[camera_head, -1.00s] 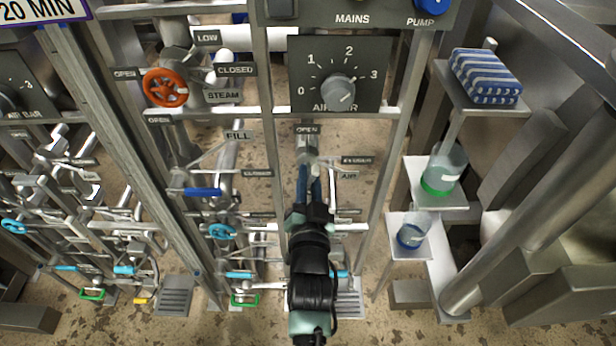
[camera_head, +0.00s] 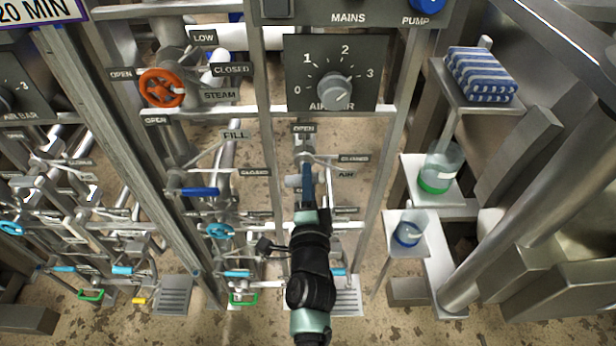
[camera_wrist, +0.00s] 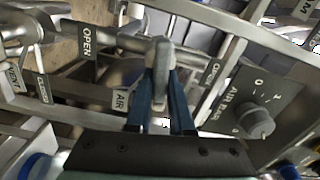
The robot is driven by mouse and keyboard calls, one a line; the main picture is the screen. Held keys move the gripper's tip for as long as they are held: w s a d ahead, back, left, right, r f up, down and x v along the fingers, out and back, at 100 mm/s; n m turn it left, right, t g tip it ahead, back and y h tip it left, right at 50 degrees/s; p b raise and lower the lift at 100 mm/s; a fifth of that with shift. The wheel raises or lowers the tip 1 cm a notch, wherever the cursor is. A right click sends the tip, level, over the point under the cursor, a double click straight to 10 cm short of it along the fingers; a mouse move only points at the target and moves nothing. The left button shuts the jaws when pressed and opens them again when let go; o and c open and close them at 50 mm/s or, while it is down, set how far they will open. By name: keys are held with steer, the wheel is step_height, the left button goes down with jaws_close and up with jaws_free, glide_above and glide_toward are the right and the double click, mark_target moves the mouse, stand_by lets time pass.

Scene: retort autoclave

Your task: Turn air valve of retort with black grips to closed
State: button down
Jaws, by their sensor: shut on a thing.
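The air valve (camera_head: 306,148) is on the middle frame, below the air bar dial, with an OPEN label (camera_head: 304,129) above it and CLOSED (camera_head: 354,158) and AIR (camera_head: 346,174) labels to its right. In the wrist view its rounded grey handle (camera_wrist: 159,52) rises between the blue fingers. My gripper (camera_head: 307,170) is shut on this handle; the wrist view shows a finger on each side of it (camera_wrist: 161,85). The handle's exact angle is hard to tell because the fingers and arm cover part of it.
The air bar dial (camera_head: 334,91) sits just above. The orange steam wheel (camera_head: 161,88) and blue-handled fill valve (camera_head: 200,191) are to the left. Shelves with a striped towel (camera_head: 481,75) and jars (camera_head: 441,168) stand right. Frame posts flank the valve.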

steer(key=shift+f+m, duration=0.1)
steer(key=shift+m, duration=0.8)
steer(key=c, duration=0.8)
jaws_free()
steer(key=s, duration=1.3)
